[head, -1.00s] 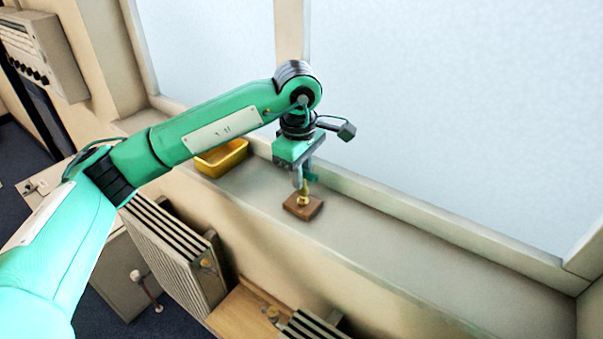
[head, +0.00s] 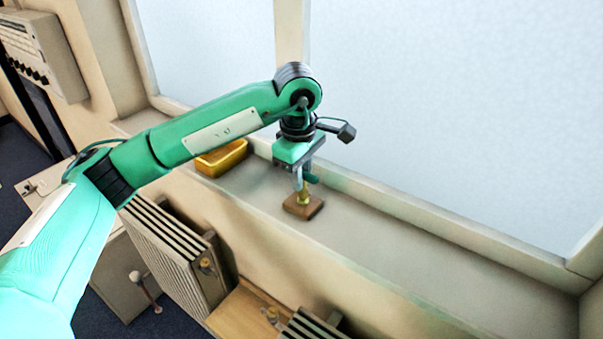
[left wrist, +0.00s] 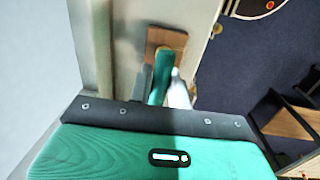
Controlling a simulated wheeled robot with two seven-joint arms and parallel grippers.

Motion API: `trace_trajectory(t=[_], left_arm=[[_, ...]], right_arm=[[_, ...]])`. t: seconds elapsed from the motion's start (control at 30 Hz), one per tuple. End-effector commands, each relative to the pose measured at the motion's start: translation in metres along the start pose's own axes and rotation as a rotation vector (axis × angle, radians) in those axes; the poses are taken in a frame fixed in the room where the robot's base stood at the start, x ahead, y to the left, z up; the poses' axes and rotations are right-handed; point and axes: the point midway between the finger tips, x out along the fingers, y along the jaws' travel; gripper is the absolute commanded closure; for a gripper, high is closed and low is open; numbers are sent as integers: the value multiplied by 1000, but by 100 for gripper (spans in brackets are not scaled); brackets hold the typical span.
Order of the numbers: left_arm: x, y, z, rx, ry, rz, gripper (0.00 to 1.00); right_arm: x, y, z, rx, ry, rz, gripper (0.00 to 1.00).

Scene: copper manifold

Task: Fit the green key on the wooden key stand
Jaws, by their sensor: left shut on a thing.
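The wooden key stand (head: 291,207) is a small brown block with a brass post, standing on the window sill. In the left wrist view the stand's block (left wrist: 176,38) shows beyond the key. My left gripper (head: 301,184) points down right above the stand and is shut on the green key (head: 312,180). The key also shows in the left wrist view (left wrist: 161,76), reaching toward the block. The key is at the top of the brass post; I cannot tell whether it is around the post or only touching or just above it. My right gripper is not in view.
A yellow tray (head: 238,158) stands on the sill (head: 375,237) to the left, partly behind my arm. The window and its frame rise close behind the stand. A ribbed radiator (head: 170,250) is below the sill. The sill to the right is clear.

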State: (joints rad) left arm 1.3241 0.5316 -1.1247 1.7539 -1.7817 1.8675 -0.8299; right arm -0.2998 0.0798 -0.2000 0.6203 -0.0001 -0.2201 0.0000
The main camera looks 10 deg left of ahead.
Motion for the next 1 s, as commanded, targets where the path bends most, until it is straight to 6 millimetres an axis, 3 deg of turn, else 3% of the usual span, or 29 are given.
trace_trajectory(t=[0.87,0.9,1.0], left_arm=[[13,-1,0,0,0,1,100],[12,-1,0,0,0,1,75],[12,-1,0,0,0,1,55]], right_arm=[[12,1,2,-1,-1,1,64],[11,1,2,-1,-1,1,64],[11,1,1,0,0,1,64]])
